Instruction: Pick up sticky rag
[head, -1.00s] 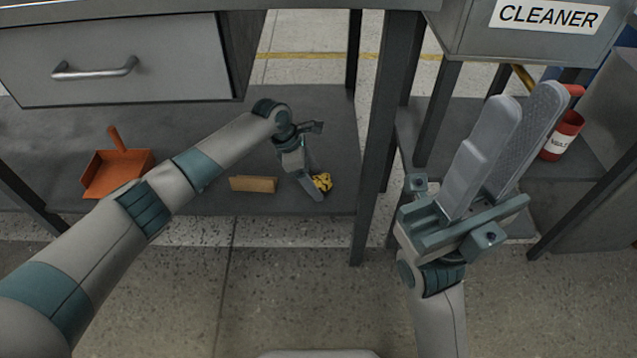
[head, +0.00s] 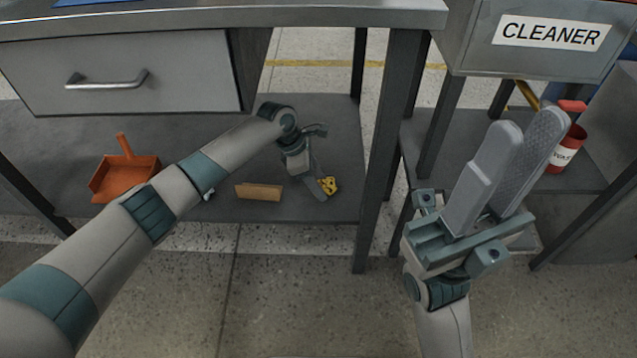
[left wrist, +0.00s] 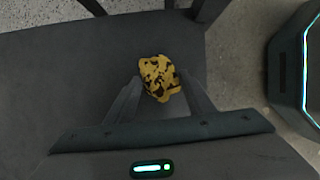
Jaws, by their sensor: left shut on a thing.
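The sticky rag is a small yellow crumpled cloth with dark blotches, at the right end of the lower shelf in the head view (head: 329,186). In the left wrist view the rag (left wrist: 159,76) sits between the fingertips. My left gripper (head: 322,188) is shut on the rag, low over the shelf; its fingers also show in the left wrist view (left wrist: 160,92). Whether the rag touches the shelf is hard to tell. My right gripper (head: 505,165) is at the right, pointing up, with its two long grey fingers apart and nothing between them.
The lower shelf (head: 225,208) also holds an orange dustpan (head: 125,178) and a tan block (head: 259,192). A table leg (head: 375,170) stands right of the left gripper. A closed drawer (head: 130,75) hangs above. A cleaner box (head: 545,45) and a red bottle (head: 567,145) are at right.

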